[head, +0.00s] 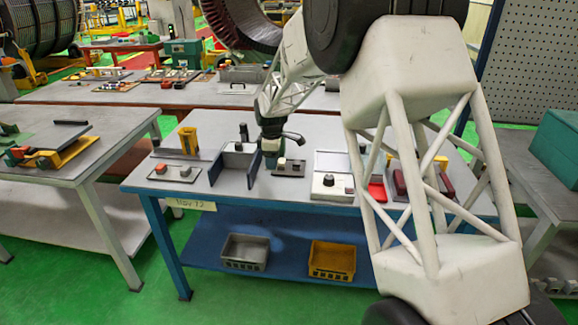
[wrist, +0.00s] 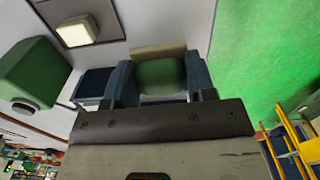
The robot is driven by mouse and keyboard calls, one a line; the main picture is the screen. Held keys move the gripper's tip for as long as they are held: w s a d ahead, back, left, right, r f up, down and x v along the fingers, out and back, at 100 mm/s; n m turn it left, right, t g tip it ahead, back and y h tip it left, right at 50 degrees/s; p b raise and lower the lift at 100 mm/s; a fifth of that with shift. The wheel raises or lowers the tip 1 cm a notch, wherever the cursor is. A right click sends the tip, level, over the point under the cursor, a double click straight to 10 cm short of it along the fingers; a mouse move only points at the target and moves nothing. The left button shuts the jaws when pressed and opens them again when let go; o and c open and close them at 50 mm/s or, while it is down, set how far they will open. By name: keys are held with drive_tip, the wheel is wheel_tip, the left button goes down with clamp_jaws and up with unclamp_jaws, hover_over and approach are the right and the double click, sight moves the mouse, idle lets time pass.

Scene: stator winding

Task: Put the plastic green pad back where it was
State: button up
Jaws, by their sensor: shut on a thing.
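In the wrist view the green pad (wrist: 160,76) sits between the two blue fingers of my gripper (wrist: 159,84). The fingers are shut on it, and a beige strip shows along its far edge. In the head view my gripper (head: 270,150) is low over the blue-framed table (head: 235,127), between the blue-walled holder (head: 222,163) and the dark plate with a knob (head: 289,169). The pad is too small to make out clearly there. I cannot tell whether it touches the surface below.
A board with red-topped knobs (head: 176,172) and a yellow stand (head: 188,141) are on the left. In the wrist view a green block (wrist: 35,75) and a cream square button (wrist: 76,32) are close by.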

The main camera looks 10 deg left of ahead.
drive_tip(key=shift+m, duration=0.3)
drive_tip(key=w+d+f, duration=0.1)
drive_tip(key=w+d, duration=0.1)
drive_tip(key=d, duration=0.1)
drive_tip(key=w+d+f, duration=0.1)
drive_tip(key=w+d, duration=0.1)
drive_tip(key=d, duration=0.2)
drive_tip(key=w+d, duration=0.2)
drive_tip(key=d, duration=0.2)
drive_tip(key=shift+w+f, duration=0.3)
drive_tip(key=shift+f, duration=0.1)
hover_over(298, 155)
drive_tip(key=shift+w+f, duration=0.15)
drive_tip(key=shift+f, duration=0.6)
drive_tip(key=shift+f, duration=1.75)
drive_tip(key=shift+f, duration=0.15)
